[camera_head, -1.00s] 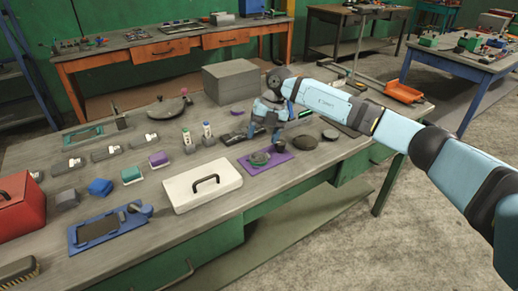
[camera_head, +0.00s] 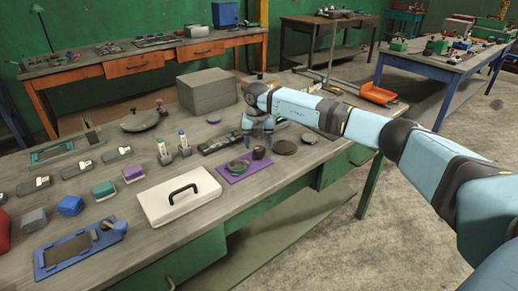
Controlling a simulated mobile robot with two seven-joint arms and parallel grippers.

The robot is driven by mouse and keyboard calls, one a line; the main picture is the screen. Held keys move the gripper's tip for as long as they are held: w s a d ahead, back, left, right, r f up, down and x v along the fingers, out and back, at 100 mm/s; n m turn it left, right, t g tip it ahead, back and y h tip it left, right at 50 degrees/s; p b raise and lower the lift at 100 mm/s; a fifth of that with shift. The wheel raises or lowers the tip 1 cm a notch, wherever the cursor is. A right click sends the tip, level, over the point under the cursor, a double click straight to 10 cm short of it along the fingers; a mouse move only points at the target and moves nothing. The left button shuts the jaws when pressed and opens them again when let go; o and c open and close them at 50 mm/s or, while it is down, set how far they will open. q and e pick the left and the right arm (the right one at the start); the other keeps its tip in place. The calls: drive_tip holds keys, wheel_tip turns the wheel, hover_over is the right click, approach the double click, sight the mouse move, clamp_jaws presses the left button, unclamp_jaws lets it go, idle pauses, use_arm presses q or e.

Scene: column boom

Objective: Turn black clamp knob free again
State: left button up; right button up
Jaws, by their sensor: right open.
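A small dark knob-like piece (camera_head: 259,153), which may be the black clamp knob, stands at the right end of a purple mat (camera_head: 232,178). A round dark green-grey part (camera_head: 237,167) lies on the mat beside it. My right gripper (camera_head: 257,143) points down over the back edge of the mat, just above and behind the dark piece. It is open, with its fingers apart; I cannot tell whether they touch anything. My left gripper is out of view.
Two dark discs (camera_head: 284,147) (camera_head: 309,138) lie to the right. A dark bar-like part (camera_head: 217,144) and small bottles (camera_head: 183,141) lie to the left. A grey block (camera_head: 206,92) stands behind.

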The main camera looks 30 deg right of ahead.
drive_tip(key=shift+f, duration=1.15)
drive_tip(key=c, duration=0.9)
